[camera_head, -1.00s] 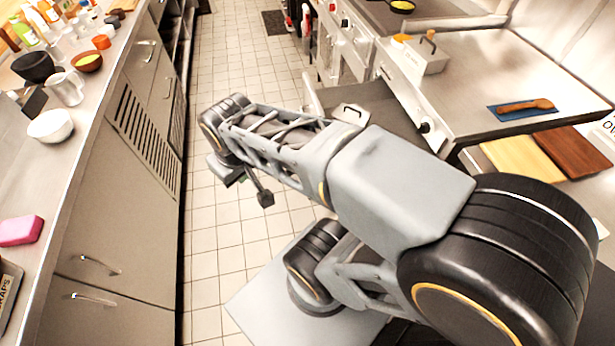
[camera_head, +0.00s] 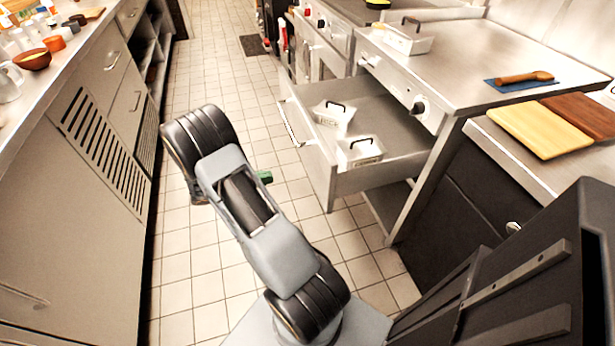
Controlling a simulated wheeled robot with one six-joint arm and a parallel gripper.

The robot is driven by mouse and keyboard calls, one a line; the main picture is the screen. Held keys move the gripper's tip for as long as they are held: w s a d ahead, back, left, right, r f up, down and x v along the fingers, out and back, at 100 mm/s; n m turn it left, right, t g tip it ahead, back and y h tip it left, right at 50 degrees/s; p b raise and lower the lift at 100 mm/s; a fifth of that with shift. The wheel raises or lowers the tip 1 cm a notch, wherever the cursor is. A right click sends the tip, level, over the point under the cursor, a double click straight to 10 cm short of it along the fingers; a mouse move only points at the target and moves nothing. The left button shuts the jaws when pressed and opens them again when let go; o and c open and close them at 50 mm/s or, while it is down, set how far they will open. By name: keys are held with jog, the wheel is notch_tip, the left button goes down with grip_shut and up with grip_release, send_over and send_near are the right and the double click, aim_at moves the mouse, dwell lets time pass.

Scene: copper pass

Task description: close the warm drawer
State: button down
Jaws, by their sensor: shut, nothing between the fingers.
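The warm drawer (camera_head: 318,163) stands pulled out from under the steel counter on the right. Its front panel faces left into the aisle, with a bar handle (camera_head: 290,122) on it. Two pale lidded boxes with dark handles, a farther one (camera_head: 332,116) and a nearer one (camera_head: 360,153), sit inside the drawer. My gripper (camera_head: 264,178) is mostly hidden behind my arm; only a small dark green-tipped part shows. It is shut and empty, left of the drawer front and apart from it in the picture.
A steel counter (camera_head: 460,62) stands above the drawer, with a control knob (camera_head: 419,107) on its front. A long cabinet run (camera_head: 90,190) lines the left side. The tiled aisle (camera_head: 215,75) between them is clear. Cutting boards (camera_head: 540,130) lie at right.

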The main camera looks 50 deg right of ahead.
jog(key=b, duration=0.2)
send_near(318, 166)
jog(key=shift+h, duration=0.3)
jog(key=x, duration=0.7)
jog(key=shift+s, duration=0.4)
jog(key=shift+d, duration=0.1)
